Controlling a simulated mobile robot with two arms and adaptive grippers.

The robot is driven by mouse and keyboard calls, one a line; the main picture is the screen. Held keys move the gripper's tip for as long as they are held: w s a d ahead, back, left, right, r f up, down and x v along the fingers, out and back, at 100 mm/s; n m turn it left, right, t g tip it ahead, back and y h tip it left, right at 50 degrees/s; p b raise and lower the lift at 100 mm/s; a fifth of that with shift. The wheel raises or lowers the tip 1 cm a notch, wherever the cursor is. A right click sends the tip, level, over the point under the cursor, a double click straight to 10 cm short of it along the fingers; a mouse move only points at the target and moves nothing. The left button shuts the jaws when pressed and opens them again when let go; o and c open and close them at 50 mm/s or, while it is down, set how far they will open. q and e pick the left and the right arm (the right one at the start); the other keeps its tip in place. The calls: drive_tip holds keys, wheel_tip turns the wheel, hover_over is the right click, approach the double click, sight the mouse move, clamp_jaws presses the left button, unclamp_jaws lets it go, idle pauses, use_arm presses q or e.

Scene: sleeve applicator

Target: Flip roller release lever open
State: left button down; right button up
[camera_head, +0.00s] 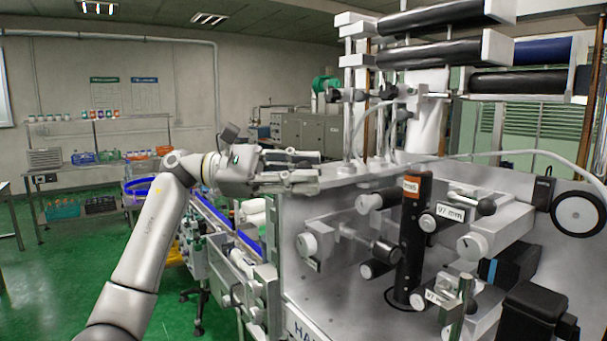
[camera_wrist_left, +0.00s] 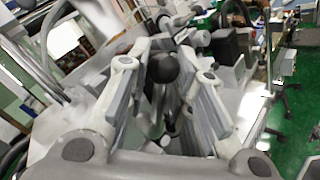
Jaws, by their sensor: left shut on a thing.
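My left gripper (camera_head: 318,171) reaches in from the left at the upper left edge of the sleeve applicator (camera_head: 330,205). Its fingers point right and look close together in the head view. In the left wrist view the gripper's fingers (camera_wrist_left: 168,58) lie on both sides of a round black knob (camera_wrist_left: 163,68), apparently the end of the release lever. The fingers appear closed around this lever. The lever's shaft is mostly hidden by the fingers, so I cannot tell its angle. My right gripper is in neither view.
Black rollers (camera_head: 440,50) stand above the machine on vertical posts. Knobs, arms and a black column (camera_head: 413,240) stick out from its front panel. A shelf rack (camera_head: 100,150) stands far left. Green floor (camera_head: 60,270) is open at the left.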

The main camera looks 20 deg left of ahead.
use_arm(q)
drive_tip(key=n+h+b, duration=0.1)
drive_tip(key=n+b, duration=0.1)
drive_tip(key=w+a+n+t+h+b, duration=0.1)
drive_tip(key=b, duration=0.1)
drive_tip(key=shift+a+r+n+h+b, duration=0.1)
drive_tip(key=shift+n+h+b, duration=0.2)
drive_tip(key=shift+n+h, duration=0.1)
drive_tip(key=shift+w+a+r+n+t+h+b, duration=0.15)
drive_tip(key=shift+n+t+h+b, duration=0.1)
drive_tip(key=shift+n+t+b, duration=0.3)
drive_tip(key=shift+w+a+n+t+h+b, duration=0.15)
drive_tip(key=shift+n+t+h+b, duration=0.2)
drive_tip(key=shift+n, duration=0.35)
drive_tip(key=shift+a+r+n+t+h+b, duration=0.1)
drive_tip(key=shift+a+n+t+h+b, duration=0.1)
drive_tip(key=shift+n+t+b, duration=0.4)
drive_tip(key=shift+r+n, duration=0.1)
drive_tip(key=shift+n, duration=0.15)
drive_tip(key=c, duration=1.5)
unclamp_jaws()
drive_tip(key=shift+a, duration=0.1)
